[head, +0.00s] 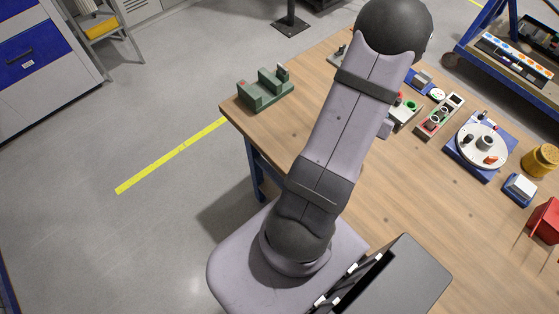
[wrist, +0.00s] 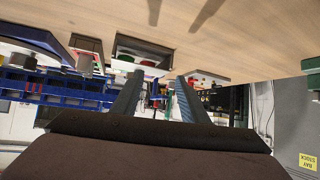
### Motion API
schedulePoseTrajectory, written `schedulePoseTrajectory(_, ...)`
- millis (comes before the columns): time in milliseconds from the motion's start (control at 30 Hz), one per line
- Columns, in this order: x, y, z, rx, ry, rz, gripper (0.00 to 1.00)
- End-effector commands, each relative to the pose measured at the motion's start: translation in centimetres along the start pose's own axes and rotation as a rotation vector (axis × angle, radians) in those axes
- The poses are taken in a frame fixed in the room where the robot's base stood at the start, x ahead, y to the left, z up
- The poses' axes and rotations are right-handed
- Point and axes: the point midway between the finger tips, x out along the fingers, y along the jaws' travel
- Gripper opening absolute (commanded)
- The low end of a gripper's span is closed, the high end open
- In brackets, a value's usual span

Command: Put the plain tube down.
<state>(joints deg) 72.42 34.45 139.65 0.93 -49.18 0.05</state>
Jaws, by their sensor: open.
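My gripper (wrist: 162,79) shows in the wrist view with its two dark fingers apart and nothing visible between them. In the head view my own arm hides it. I cannot pick out the plain tube with certainty in either view. The rotary jig (head: 470,160) is a round pale plate on a blue base, right of my arm in the head view. A dark upright piece (head: 468,140), a pale ring-topped piece (head: 487,142) and an orange piece (head: 490,160) are on its plate.
A narrow tray (head: 425,131) with small parts lies left of the jig. A green fixture (head: 265,90) stands at the table's left corner. A yellow container (head: 540,160), a blue-and-white block (head: 519,190) and a red bin (head: 545,222) line the right. The wooden table (head: 400,195) is bare in front.

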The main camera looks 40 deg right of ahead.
Motion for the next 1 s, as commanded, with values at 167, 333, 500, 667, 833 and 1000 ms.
schedulePoseTrajectory(167,-4.6,-12.7,2.6,-0.192,-0.198,-0.227,0.40)
schedulePoseTrajectory(333,-12.2,-20.9,7.1,-0.413,-0.392,-0.396,0.40)
schedulePoseTrajectory(500,-21.5,-24.6,12.1,-0.671,-0.569,-0.521,0.40)
schedulePoseTrajectory(667,-29.3,-24.1,15.7,-0.906,-0.699,-0.586,0.40)
schedulePoseTrajectory(833,-34.4,-22.1,17.7,-1.085,-0.781,-0.610,0.40)
schedulePoseTrajectory(1000,-36.4,-20.8,18.3,-1.167,-0.818,-0.611,0.40)
